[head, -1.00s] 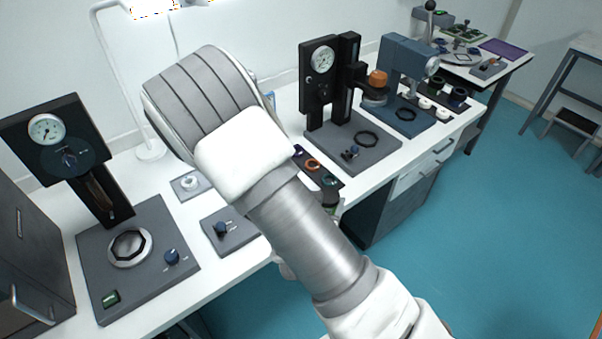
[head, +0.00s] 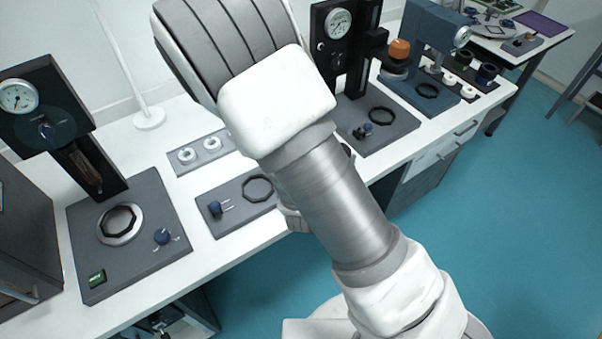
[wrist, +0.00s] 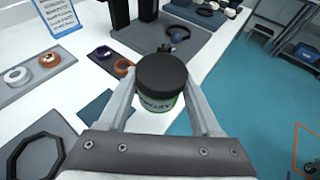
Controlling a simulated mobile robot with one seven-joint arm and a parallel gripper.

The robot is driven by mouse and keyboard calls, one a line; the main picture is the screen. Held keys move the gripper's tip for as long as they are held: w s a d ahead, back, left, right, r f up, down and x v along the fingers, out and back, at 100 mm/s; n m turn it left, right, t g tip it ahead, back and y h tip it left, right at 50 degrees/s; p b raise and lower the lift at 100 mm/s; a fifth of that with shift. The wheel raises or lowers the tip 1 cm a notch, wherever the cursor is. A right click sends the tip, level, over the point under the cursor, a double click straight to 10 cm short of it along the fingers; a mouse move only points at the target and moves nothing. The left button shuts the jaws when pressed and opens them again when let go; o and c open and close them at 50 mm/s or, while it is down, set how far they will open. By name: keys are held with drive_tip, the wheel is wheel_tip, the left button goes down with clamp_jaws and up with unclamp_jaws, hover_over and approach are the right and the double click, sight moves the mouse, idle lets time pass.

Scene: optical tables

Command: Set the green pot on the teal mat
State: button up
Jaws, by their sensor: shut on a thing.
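The pot (wrist: 160,84), with a black lid and a green band low on its side, is between the two fingers of my gripper (wrist: 163,100) in the wrist view. My gripper is shut on it and holds it upright near the table's front edge. A flat dark teal patch (wrist: 94,107), which looks like the teal mat, lies on the white table left of the pot, partly behind the left finger. In the head view my arm hides the gripper, the pot and this patch.
A grey plate with an octagonal ring (head: 257,189) and a strip with white rings (head: 212,144) lie left of my arm. A gauge stand (head: 338,24) and a blue press (head: 440,45) stand behind right. Open floor (wrist: 225,90) lies beyond the table edge.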

drive_tip(key=shift+w+a+f+b, duration=0.25)
drive_tip(key=shift+a+f+b, duration=0.35)
drive_tip(key=shift+b, duration=1.25)
drive_tip(key=w+a+f, duration=0.1)
drive_tip(key=a, duration=0.1)
drive_tip(key=w+a+f, duration=0.2)
drive_tip(key=a, duration=0.1)
drive_tip(key=w+a+f, duration=0.2)
drive_tip(key=shift+a+f+b, duration=0.1)
drive_tip(key=shift+a+b, duration=0.15)
drive_tip(key=shift+b, duration=0.1)
drive_tip(key=shift+f+b, duration=1.45)
drive_tip(key=shift+f, duration=0.55)
drive_tip(key=shift+f, duration=0.1)
drive_tip(key=shift+f, duration=0.15)
drive_tip(key=o, duration=1.4)
